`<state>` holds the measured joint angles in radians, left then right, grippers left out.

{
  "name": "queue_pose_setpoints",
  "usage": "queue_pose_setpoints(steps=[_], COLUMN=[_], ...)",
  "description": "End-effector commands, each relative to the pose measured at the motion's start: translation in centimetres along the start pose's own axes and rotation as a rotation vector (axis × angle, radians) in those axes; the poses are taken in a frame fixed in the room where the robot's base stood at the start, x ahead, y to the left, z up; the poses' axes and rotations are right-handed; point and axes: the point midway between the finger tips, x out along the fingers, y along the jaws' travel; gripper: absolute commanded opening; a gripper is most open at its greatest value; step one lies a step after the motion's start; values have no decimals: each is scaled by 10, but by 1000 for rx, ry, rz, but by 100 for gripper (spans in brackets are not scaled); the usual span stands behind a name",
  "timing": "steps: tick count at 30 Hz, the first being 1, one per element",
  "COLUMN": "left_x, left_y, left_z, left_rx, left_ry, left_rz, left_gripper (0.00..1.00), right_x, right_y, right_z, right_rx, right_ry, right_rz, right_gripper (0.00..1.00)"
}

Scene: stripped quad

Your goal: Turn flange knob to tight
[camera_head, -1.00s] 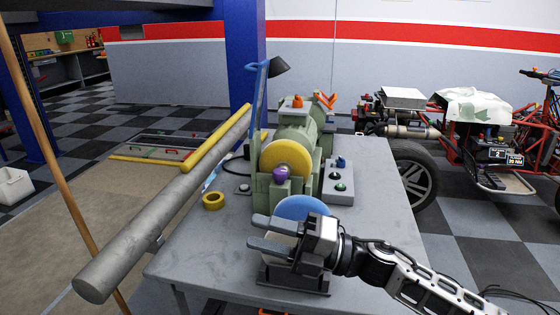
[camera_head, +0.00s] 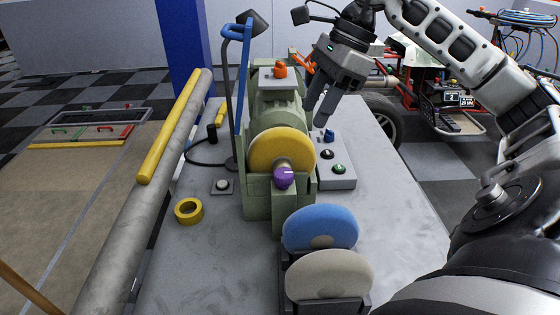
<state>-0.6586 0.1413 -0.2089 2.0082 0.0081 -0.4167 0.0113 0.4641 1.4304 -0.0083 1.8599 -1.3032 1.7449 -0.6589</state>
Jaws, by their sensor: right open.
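The purple flange knob (camera_head: 284,177) sits at the centre of the yellow wheel (camera_head: 268,150) on the front of the green grinder (camera_head: 257,199). A pale mark shows on the knob's face. My right gripper (camera_head: 318,112) is open and empty, pointing down above the table to the right of the grinder, near the control box. It is apart from the knob, farther back and higher. My left gripper is not in view.
A control box (camera_head: 341,176) with several knobs stands right of the grinder. A blue disc (camera_head: 320,229) and a grey disc (camera_head: 329,275) stand in a rack in front. A yellow ring (camera_head: 188,211) lies left. A lamp (camera_head: 254,20) rises behind. The table's front left is clear.

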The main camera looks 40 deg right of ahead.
Motion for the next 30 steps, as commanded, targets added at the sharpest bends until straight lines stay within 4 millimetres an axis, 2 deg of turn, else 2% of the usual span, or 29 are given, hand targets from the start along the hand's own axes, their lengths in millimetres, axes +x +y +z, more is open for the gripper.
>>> queue_pose_setpoints(steps=[1,4,16,22,30], left_x=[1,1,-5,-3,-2], left_y=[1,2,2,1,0], left_z=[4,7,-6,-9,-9], left_rx=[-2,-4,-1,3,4], left_ry=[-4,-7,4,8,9], left_rz=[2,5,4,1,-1], left_gripper=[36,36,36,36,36], right_x=[14,36,113,133,138], right_y=[1,1,2,1,1], right_z=[-1,-1,2,1,1], right_rx=[0,0,0,1,1], right_ry=[0,-1,-5,-4,-3], right_rz=[7,8,7,5,3], right_gripper=[43,43,43,43,43])
